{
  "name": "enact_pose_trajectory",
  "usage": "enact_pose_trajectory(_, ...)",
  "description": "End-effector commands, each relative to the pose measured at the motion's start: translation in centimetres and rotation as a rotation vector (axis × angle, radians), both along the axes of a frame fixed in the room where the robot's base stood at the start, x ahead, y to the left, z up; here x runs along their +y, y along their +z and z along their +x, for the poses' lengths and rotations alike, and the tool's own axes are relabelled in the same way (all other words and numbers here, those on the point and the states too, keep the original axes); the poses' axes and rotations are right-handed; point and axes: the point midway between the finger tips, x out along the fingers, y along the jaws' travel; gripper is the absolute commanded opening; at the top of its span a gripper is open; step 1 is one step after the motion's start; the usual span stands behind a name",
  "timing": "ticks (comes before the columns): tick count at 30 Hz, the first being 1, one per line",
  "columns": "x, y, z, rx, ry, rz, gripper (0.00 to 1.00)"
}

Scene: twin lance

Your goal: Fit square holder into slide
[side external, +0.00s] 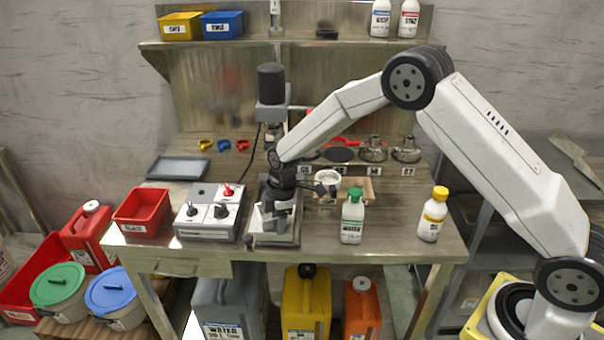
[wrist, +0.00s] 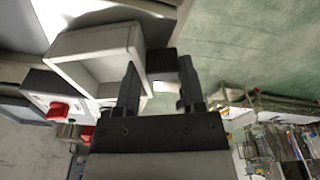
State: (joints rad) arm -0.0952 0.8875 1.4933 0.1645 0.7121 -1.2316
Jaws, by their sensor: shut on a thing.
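In the wrist view the square holder (wrist: 108,38) is a pale, hollow, square-walled box with a dark block at its right side. My gripper (wrist: 157,80) has its two fingers either side of that dark block and is shut on it. In the side view my gripper (side external: 274,212) points down, low over the pale metal slide base (side external: 270,239) of the black-headed machine. The holder is small there and partly hidden by my gripper. I cannot tell whether it touches the slide.
A control box (side external: 208,212) with knobs and a red tray (side external: 142,212) stand left of the slide. A green-capped bottle (side external: 352,220), a yellow-capped bottle (side external: 433,215) and a white round cup (side external: 327,179) are to the right. The machine's column (side external: 272,90) rises behind my gripper.

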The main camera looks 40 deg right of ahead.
Motion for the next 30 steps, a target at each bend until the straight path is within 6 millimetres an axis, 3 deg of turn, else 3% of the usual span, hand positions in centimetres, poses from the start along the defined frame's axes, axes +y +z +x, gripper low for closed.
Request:
enact_pose_trajectory(1,0.0,-0.1,0.0,-0.001,0.000,0.000,0.00)
enact_pose_trajectory(2,0.0,-0.1,0.0,-0.001,0.000,0.001,0.54)
enact_pose_trajectory(5,0.0,-0.1,0.0,-0.001,0.000,0.001,0.86)
enact_pose_trajectory(6,0.0,-0.1,0.0,-0.001,0.000,0.000,0.92)
enact_pose_trajectory(20,-0.1,0.4,0.0,0.000,0.000,0.000,0.92)
enact_pose_trajectory(30,-0.5,4.0,-0.1,-0.003,0.000,0.000,0.92)
